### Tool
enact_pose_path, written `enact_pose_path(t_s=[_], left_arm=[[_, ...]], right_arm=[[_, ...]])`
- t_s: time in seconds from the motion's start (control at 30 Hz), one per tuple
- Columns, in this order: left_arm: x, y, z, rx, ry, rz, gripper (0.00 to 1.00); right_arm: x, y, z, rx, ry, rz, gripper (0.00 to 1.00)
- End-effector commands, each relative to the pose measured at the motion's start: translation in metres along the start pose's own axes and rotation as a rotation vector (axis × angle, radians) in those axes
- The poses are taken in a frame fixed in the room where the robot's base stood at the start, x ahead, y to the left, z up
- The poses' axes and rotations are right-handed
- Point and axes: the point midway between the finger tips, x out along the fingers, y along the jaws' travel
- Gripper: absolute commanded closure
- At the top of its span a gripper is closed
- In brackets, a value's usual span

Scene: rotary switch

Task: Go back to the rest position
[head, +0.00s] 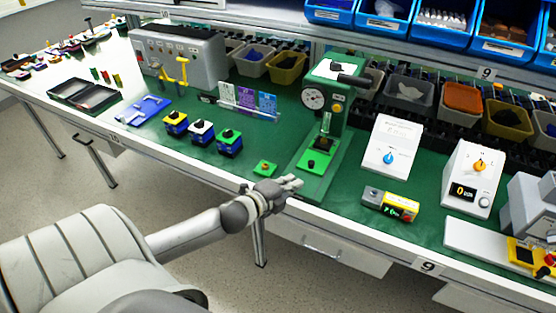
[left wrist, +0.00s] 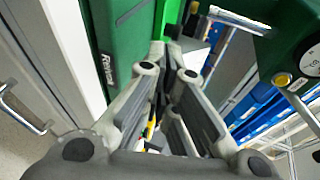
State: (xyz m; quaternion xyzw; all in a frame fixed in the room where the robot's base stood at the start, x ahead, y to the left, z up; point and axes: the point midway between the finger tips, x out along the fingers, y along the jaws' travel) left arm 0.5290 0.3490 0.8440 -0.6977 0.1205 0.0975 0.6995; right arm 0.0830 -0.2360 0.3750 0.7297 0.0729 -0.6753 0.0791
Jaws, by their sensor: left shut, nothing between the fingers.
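My left gripper (head: 291,184) is at the front edge of the workbench, in front of the green press (head: 322,125). It is shut and empty. In the left wrist view my left gripper (left wrist: 170,55) points toward green surfaces, its fingers close together at the tips. A white box with a blue rotary knob (head: 388,158) stands on the bench to the right of the press. A white box with an orange knob (head: 479,166) and a small display stands farther right. The gripper is apart from both knobs. My right gripper is not in view.
The green bench top (head: 345,200) has free room near the front edge. Bins and blue shelf boxes (head: 443,23) line the back.

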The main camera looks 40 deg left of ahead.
Motion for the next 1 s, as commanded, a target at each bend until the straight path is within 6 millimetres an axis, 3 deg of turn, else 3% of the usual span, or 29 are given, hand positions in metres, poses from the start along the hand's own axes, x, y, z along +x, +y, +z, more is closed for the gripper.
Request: enact_pose_path(t_s=[0.13,0.33,0.53,0.77,0.87,0.97,1.0], left_arm=[[-0.024,0.002,-0.001,0.001,0.002,0.003,1.00],[-0.047,0.001,-0.001,0.001,0.001,0.002,1.00],[-0.056,0.000,0.000,0.000,0.001,0.000,1.00],[-0.056,0.003,0.001,-0.006,-0.003,0.005,1.00],[-0.052,0.025,0.010,-0.049,-0.028,0.039,1.00],[-0.047,0.071,0.025,-0.144,-0.077,0.111,1.00],[-0.046,0.095,0.031,-0.194,-0.103,0.147,1.00]], right_arm=[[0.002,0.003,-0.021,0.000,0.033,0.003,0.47],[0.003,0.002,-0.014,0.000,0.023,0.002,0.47],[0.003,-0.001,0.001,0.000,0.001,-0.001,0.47],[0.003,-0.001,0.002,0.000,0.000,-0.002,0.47],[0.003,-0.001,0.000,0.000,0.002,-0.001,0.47],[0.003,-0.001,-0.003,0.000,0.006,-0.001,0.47],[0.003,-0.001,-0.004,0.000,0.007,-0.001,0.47]])
